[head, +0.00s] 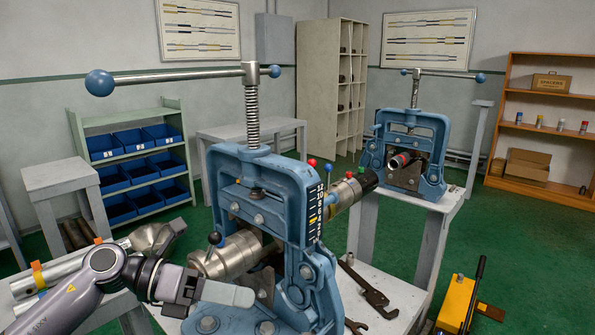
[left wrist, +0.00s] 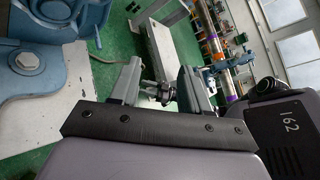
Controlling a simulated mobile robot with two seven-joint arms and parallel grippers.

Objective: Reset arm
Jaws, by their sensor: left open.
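My left gripper (head: 240,292) is in the lower left of the head view, just in front of the near blue pipe vise (head: 265,190). In the left wrist view the two fingers of my left gripper (left wrist: 160,88) stand apart, with no object held between them. The near vise has a tall screw and a long handle bar with blue balls. A metal pipe (head: 230,254) runs through it. Part of a blue vise (left wrist: 48,85) shows at the left of the left wrist view. My right gripper is not in view.
A second blue vise (head: 406,150) stands on a bench at the right. A wrench (head: 368,292) lies on the near bench beside the vise. A yellow tool (head: 455,304) is on the green floor. Blue bins (head: 140,170) fill a rack at the left. Open floor lies at right.

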